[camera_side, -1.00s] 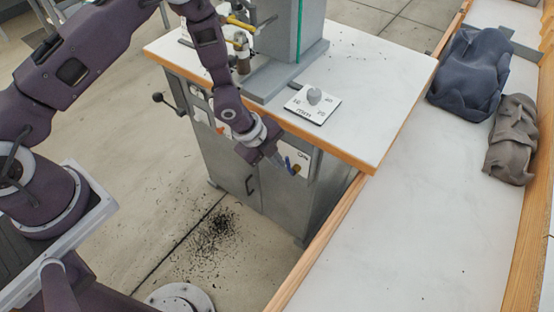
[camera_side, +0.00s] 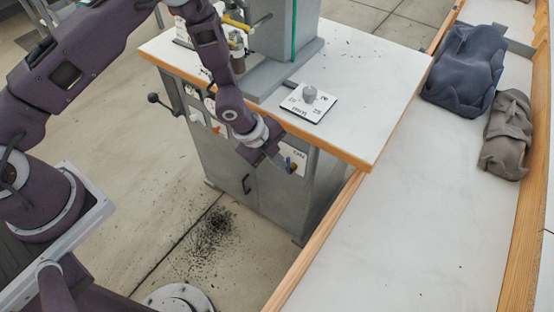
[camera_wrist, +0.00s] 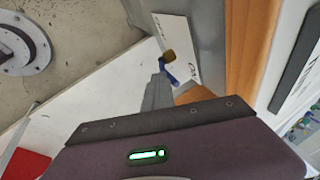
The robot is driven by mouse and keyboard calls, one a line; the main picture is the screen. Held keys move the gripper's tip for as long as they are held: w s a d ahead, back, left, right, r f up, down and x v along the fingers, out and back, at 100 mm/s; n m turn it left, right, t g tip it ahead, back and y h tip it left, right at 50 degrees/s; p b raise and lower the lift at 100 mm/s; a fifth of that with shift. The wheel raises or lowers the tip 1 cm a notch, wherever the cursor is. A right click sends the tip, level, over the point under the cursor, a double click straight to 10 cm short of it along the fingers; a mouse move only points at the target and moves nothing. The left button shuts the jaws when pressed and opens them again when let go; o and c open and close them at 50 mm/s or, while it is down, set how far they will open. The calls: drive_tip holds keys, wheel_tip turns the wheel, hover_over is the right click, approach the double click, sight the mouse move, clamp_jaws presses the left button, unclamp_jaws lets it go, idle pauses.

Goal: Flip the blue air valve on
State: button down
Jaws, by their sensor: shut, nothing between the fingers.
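The air valve has a brass body (camera_wrist: 168,57) and a blue handle (camera_wrist: 168,73), mounted on a white label plate (camera_wrist: 187,42) on the cabinet front. The blue handle also shows in the side view (camera_side: 289,165), small and partly behind my fingers. My gripper (camera_side: 279,161) is shut and empty, with its fingertips right at the handle. In the wrist view the grey fingers (camera_wrist: 158,92) end beside the blue handle; I cannot tell whether they touch it. The plate carries lettering at two places, hard to read at this size.
The grey cabinet (camera_side: 262,185) carries a white worktop (camera_side: 365,95) with an orange edge just above the valve. A dial plate (camera_side: 309,103) sits on the worktop. A black-knobbed lever (camera_side: 154,98) sticks out at left. A long white bench (camera_side: 400,200) with dark cloths runs along the right.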

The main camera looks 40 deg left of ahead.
drive_tip(key=s+a+r+m, duration=0.1)
drive_tip(key=s+a+r, duration=0.55)
drive_tip(key=r, duration=0.25)
drive_tip(key=w+d+f, duration=0.5)
drive_tip(key=w+f, duration=0.1)
drive_tip(key=f, duration=0.2)
drive_tip(key=shift+w+d+f, duration=0.15)
drive_tip(key=shift+d+f, duration=0.05)
drive_tip(key=shift+f, duration=0.2)
